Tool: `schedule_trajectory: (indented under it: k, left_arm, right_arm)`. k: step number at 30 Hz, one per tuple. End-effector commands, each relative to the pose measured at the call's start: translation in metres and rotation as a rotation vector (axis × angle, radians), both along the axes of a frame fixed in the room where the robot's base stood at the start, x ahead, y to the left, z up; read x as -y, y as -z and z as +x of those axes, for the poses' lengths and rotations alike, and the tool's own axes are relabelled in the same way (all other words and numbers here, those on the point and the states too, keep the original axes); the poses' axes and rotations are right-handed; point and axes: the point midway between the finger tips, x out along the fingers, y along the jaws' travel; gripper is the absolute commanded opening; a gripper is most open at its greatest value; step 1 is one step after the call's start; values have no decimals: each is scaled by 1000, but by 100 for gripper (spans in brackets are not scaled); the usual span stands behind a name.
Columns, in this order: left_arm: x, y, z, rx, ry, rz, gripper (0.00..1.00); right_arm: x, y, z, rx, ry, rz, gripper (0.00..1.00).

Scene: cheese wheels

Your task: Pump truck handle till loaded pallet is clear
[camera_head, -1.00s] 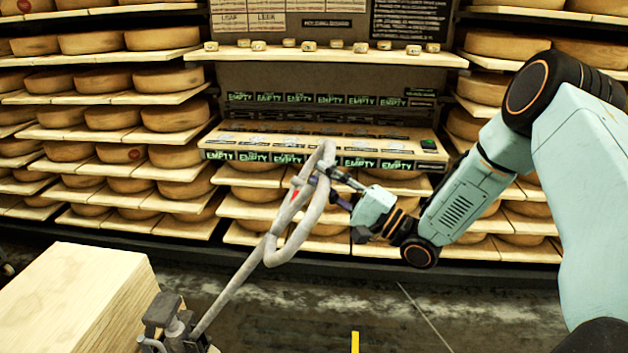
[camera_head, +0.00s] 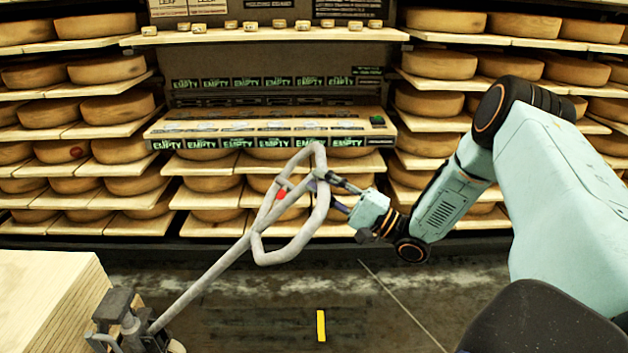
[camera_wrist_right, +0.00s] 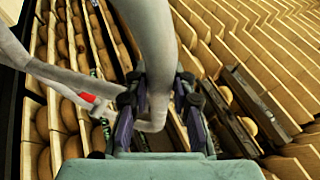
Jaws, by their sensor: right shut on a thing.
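The truck handle (camera_head: 264,240) is a grey looped bar with a small red lever, tilted up to the right from the pallet truck's pump (camera_head: 127,325) at the lower left. My right gripper (camera_head: 324,184) is shut on the right side of the loop. In the right wrist view the handle (camera_wrist_right: 150,45) passes between the two fingers of the right gripper (camera_wrist_right: 160,112). A pale stack of boards (camera_head: 48,300) stands beside the pump at the lower left. The pallet and forks under it are out of view. My left gripper is not in view.
Shelves of cheese wheels (camera_head: 118,108) fill the back wall. A central ledge (camera_head: 270,125) carries several "EMPTY" labels. The dark floor (camera_head: 260,310) before the shelves is clear, with a yellow strip (camera_head: 321,325) on it.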

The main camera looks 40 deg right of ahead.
Motion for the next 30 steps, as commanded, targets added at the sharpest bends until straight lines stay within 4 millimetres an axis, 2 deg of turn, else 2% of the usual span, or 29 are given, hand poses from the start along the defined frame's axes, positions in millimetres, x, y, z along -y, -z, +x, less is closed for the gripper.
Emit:
schedule_trajectory:
  k: [18,19,26,30]
  left_arm:
    - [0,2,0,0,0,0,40]
    - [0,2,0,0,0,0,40]
    - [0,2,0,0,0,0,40]
    - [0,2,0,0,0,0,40]
  right_arm:
    - [7,6,-3,-1,3,-1,0]
    - [7,7,-3,-1,3,-1,25]
    - [6,7,-4,-2,2,-1,45]
    - [6,7,-4,-2,1,-1,47]
